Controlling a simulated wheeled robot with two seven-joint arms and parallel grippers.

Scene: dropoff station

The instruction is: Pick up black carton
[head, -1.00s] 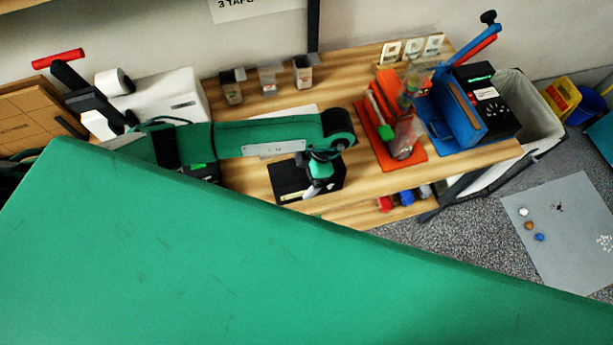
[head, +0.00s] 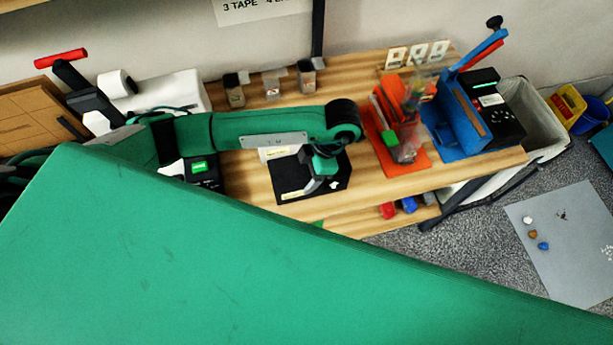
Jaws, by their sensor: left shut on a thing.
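The black carton (head: 285,184) is a flat dark box with pale labels, at the front middle of the wooden bench in the head view. My left gripper (head: 318,182) comes down over its right part and is shut on it. The fingertips are partly hidden by the gripper body, and I cannot tell whether the carton is clear of the bench top. My right gripper is not in view.
Three small bins (head: 272,86) stand at the back of the wooden bench (head: 350,80). An orange holder (head: 412,168) and a blue stand (head: 452,120) are to the right of the carton. A black device with a green screen (head: 203,176) is to the left. A large green surface (head: 200,260) fills the foreground.

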